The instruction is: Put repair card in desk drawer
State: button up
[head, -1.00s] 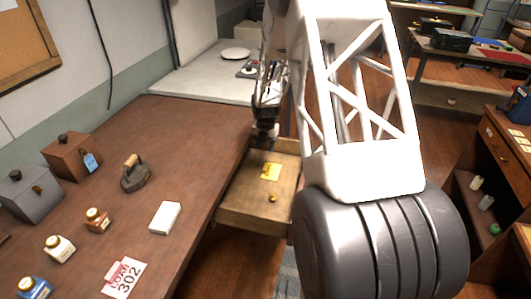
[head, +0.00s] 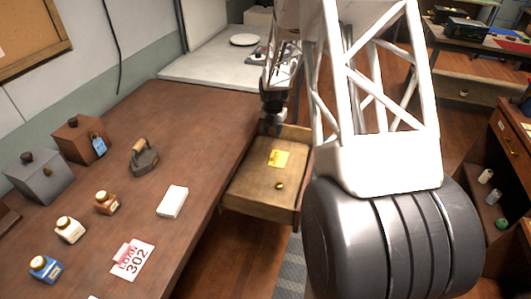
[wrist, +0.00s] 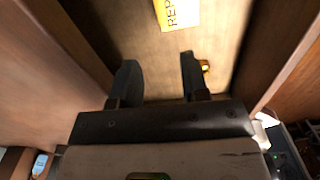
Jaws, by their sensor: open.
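The yellow repair card (head: 279,158) lies flat inside the open desk drawer (head: 258,190), toward its right side in the head view. In the wrist view, the card (wrist: 178,12) shows at the top edge with part of its printed lettering, lying on the drawer's bottom. My gripper (head: 270,122) is at the far end of the drawer in the head view, partly hidden by my arm. In the wrist view, my gripper (wrist: 156,80) has its two dark fingers apart with nothing between them. The card is beyond the fingertips, apart from them.
The brown desk (head: 190,130) holds an iron (head: 144,160), a white box (head: 172,201), a loan 302 card (head: 132,261), bottles (head: 69,230) and two boxes.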

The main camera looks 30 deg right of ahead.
jog(key=s+a+r+m+t, duration=0.1)
jog(key=s+a+r+m, duration=0.55)
jog(key=r, duration=0.35)
jog(key=s+a+r+m, duration=0.5)
jog(key=s+a+r, duration=0.3)
jog(key=r, duration=0.2)
jog(key=s+a+r+m, duration=0.2)
jog(key=s+m, duration=0.3)
jog(key=s, duration=0.3)
jog(key=s+a+r+m+t, duration=0.1)
jog(key=s+a+r+m, duration=0.1)
jog(key=s+a+m, duration=0.3)
jog(key=s+a+r+m, duration=0.2)
jog(key=s+a+m, duration=0.2)
jog(key=s, duration=0.9)
jog(key=shift+r+m+t, duration=0.25)
jog(key=shift+m+t, duration=0.05)
jog(key=shift+m, duration=0.25)
